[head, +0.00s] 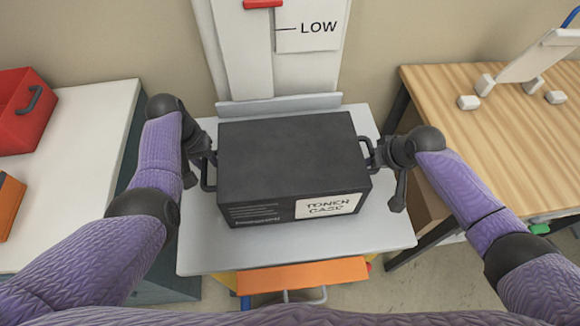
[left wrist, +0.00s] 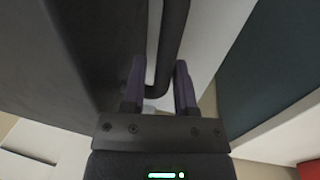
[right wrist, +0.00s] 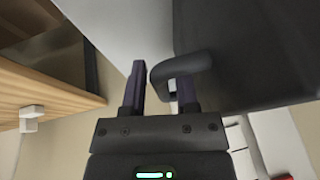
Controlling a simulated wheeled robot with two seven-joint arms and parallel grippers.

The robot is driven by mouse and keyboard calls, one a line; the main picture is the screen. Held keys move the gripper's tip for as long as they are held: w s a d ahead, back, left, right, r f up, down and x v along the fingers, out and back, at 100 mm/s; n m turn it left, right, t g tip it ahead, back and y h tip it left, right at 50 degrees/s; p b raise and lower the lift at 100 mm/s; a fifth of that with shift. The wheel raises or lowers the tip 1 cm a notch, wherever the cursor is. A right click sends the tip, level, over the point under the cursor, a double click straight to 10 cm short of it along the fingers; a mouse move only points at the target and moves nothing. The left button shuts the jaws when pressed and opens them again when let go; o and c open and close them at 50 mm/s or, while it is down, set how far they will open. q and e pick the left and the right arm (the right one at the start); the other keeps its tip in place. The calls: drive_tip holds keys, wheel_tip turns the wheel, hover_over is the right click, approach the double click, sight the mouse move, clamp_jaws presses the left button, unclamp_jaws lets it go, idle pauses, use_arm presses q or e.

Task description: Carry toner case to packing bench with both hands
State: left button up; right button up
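The toner case (head: 290,160), a dark box with a white label, sits on a grey platform (head: 385,235) in the middle of the head view. It has a handle on each side. My left gripper (head: 207,160) is at its left handle; in the left wrist view the handle bar (left wrist: 172,45) lies between the spread fingers.
A white-topped counter (head: 75,150) on the left holds a red bin (head: 25,110) and an orange item (head: 10,205). A white stand-like object (head: 530,60) is on the wooden bench's far side. An orange step-like piece (head: 300,275) is in front.

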use_arm(q)
clamp_jaws()
use_arm(e)
clamp_jaws()
use_arm(q)
drive_tip(key=shift+w, duration=0.1)
use_arm(e)
drive_tip(key=shift+r, duration=0.1)
idle(0.9)
